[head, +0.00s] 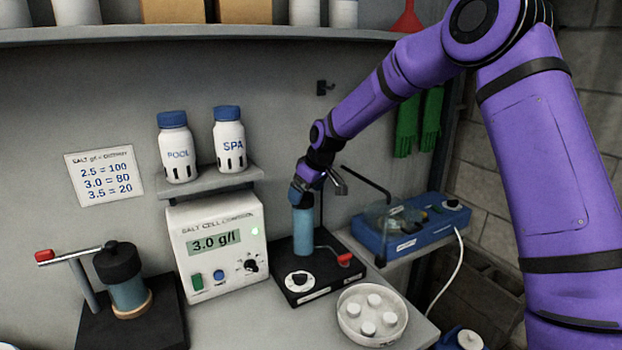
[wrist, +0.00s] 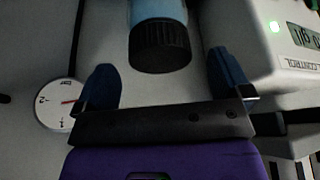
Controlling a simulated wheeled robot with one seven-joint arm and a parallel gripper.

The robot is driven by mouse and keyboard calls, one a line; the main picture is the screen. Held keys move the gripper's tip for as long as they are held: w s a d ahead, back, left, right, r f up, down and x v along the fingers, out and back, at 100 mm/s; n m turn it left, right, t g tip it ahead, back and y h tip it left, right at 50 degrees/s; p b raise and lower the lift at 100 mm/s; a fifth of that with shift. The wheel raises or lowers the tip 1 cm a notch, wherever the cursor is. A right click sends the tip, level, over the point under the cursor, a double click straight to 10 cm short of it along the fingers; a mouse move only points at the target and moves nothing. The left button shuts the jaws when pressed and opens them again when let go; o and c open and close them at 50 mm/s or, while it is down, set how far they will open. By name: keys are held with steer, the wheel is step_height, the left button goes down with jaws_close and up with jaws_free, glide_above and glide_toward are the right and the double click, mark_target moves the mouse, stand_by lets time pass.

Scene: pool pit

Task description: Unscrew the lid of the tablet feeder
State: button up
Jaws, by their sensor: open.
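A tablet feeder, seen as a blue upright cylinder (head: 303,235), stands on a black base with a white dial. I cannot read its label. In the wrist view, its black ribbed lid (wrist: 160,45) caps the blue body (wrist: 158,9). In the head view, the lid is mostly hidden by my gripper (head: 303,192). My gripper is open, with a blue finger on either side of the lid's line in the wrist view (wrist: 168,85). Gaps show between the lid and both fingers, and I see no contact.
A salt controller (head: 216,262) stands close left of the feeder. A dish of white tablets (head: 352,318) sits at front right, and a blue instrument (head: 412,238) to the right. A black-lidded canister (head: 127,285) with a red-tipped lever stands at left. Bottles stand on a small shelf (head: 215,182).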

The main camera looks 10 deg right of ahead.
steer(key=shift+x, duration=1.05)
steer(key=shift+c, duration=0.5)
